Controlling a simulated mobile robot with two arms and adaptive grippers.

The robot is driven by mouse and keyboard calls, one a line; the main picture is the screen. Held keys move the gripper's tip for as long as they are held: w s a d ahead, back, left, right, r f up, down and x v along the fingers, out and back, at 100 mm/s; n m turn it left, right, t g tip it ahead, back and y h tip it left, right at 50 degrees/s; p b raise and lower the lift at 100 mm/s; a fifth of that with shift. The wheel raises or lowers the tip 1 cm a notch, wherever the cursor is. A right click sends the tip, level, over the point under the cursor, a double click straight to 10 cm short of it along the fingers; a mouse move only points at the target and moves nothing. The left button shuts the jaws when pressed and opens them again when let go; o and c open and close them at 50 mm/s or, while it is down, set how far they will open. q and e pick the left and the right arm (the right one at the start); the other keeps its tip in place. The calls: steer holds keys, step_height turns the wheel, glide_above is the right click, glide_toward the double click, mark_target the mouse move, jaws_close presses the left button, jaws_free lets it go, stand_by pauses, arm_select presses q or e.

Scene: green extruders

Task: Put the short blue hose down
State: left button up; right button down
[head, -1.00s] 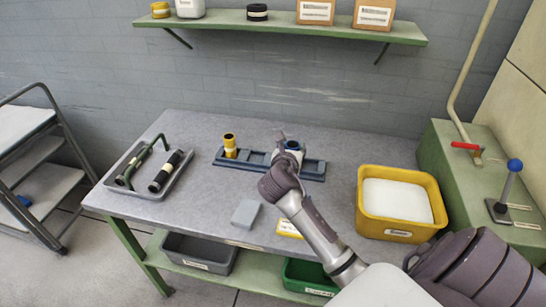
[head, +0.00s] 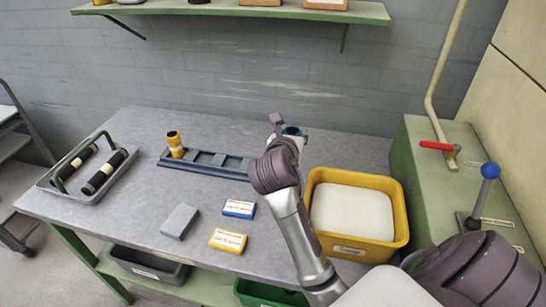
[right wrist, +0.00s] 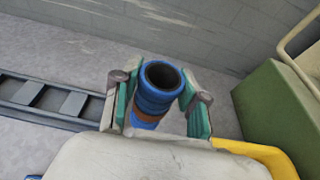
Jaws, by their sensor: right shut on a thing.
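The short blue hose (right wrist: 152,100) is upright between the two fingers of my right gripper (right wrist: 157,100) in the right wrist view, its open end facing up. The gripper is shut on the hose, off the right end of the slotted rack (head: 200,169). I cannot tell whether the hose's lower end touches the table. My left gripper is not in view.
A yellow hose (head: 175,145) stands in the rack's left end. A yellow bin (head: 398,215) is close to my right forearm. A grey block (head: 180,221), blue box (head: 239,208) and yellow box (head: 228,240) lie in front.

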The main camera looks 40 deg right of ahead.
steer(key=w+a+f, duration=0.1)
steer(key=w+f, duration=0.2)
steer(key=w+a+f, duration=0.1)
steer(key=w+f, duration=0.2)
steer(key=w+a+f+b, duration=0.1)
steer(key=w+f, duration=0.2)
steer(key=shift+w+f, duration=0.15)
steer(key=shift+w, duration=0.15)
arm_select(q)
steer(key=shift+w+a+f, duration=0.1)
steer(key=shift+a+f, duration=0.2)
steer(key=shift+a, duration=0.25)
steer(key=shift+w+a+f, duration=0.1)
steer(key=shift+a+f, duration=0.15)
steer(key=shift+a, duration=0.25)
arm_select(e)
steer(key=shift+f, duration=0.25)
steer(key=shift+f, duration=0.1)
steer(key=c, duration=0.6)
jaws_free()
